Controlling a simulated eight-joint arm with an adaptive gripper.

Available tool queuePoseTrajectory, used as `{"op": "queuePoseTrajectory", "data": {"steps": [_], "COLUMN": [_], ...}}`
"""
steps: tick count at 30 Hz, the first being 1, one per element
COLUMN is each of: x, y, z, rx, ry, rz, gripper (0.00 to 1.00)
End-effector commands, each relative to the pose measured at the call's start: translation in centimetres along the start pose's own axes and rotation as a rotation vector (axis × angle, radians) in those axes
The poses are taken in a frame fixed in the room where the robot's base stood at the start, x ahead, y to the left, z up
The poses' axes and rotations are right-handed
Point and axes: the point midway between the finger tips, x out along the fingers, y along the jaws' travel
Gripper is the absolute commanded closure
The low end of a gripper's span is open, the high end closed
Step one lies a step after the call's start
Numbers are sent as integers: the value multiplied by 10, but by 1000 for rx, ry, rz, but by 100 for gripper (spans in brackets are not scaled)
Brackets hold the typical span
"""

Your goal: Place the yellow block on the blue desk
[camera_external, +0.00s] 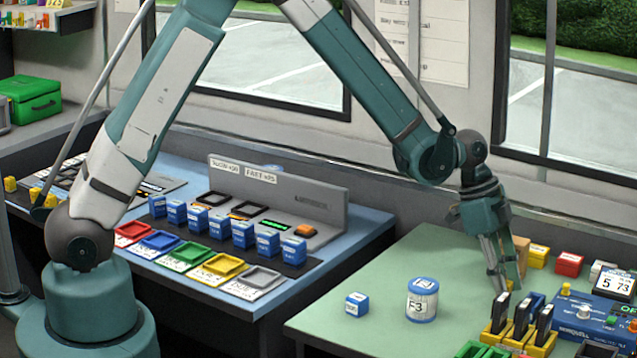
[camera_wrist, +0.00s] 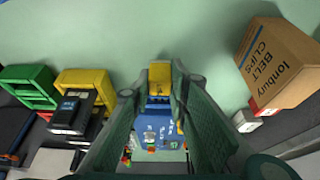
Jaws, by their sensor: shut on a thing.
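My gripper (camera_external: 503,282) is low over the green table at the right, just behind the yellow-and-black holders. In the wrist view its fingers (camera_wrist: 155,85) are closed around a yellow block (camera_wrist: 160,73), which shows between the fingertips. In the external view the fingers mostly hide this block. The blue desk (camera_external: 352,232) stands left of the green table and carries a grey console, a row of blue blocks and coloured trays. Another yellow block (camera_external: 537,257) stands at the back of the green table, right of my gripper.
The green table (camera_external: 420,255) holds a blue-lidded canister (camera_external: 423,300), a small blue block (camera_external: 357,304), a cardboard box (camera_wrist: 280,62), a red block (camera_external: 569,264) and a blue device (camera_external: 595,318). Green and yellow holders (camera_external: 505,335) stand at the front.

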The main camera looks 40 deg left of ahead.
Motion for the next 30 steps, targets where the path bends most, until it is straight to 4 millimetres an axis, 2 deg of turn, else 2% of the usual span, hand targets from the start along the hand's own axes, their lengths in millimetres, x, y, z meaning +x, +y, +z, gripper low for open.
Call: {"op": "queuePoseTrajectory", "data": {"steps": [9,15,21,30], "x": [-44,-66,-75,-75], "y": [0,0,0,0], "z": [-18,-27,-31,-31], "rx": [0,0,0,0], "ry": [0,0,0,0], "rz": [0,0,0,0], "gripper": [96,96,96,96]}}
